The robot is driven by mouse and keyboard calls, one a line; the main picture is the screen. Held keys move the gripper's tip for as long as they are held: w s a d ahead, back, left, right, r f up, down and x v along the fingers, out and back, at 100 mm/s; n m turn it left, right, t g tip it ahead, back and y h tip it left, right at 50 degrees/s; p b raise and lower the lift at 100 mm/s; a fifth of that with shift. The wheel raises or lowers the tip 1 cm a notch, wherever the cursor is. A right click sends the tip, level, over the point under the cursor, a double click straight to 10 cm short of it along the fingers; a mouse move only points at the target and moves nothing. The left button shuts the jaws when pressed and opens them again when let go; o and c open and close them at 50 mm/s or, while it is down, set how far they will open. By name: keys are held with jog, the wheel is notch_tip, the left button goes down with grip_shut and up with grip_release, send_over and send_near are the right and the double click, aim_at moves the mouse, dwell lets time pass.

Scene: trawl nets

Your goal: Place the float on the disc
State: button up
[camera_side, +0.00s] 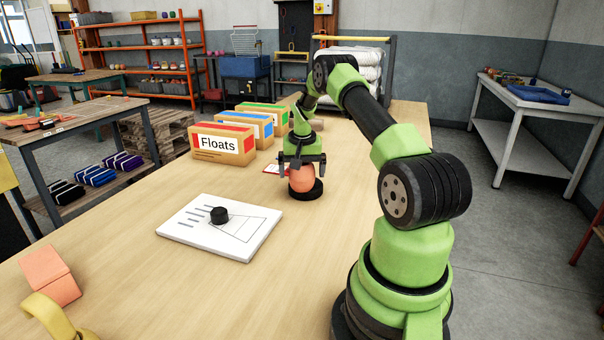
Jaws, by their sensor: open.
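The float is an orange ball (301,180) at the middle of the table. It rests on a flat black disc (312,195), whose dark rim shows around and below it. My green gripper (301,168) points down just above the float, its dark fingers apart on either side of the float's top. The gripper is open. The float's upper part is partly hidden by the gripper, and I cannot tell whether the fingers touch it.
A white board (240,245) with printed lines and a small black knob (219,215) lies left of the disc. Several boxes, one labelled Floats (222,144), stand behind. An orange block (50,275) and a yellow ring (48,318) are at the front left.

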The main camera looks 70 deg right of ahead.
notch_tip(320, 180, up, 11)
jog(key=a, duration=0.1)
jog(key=w+a+r+n+t, duration=0.1)
jog(key=a+r+n+t, duration=0.1)
jog(key=a+r, duration=0.65)
jog(key=a+r+n+t, duration=0.15)
jog(key=a+r, duration=0.35)
jog(key=a, duration=0.7)
jog(key=s+a+n+t+y, duration=0.3)
jog(key=s+a+n, duration=0.3)
jog(key=s+a, duration=0.7)
jog(key=a, duration=0.3)
jog(key=shift+s, duration=0.35)
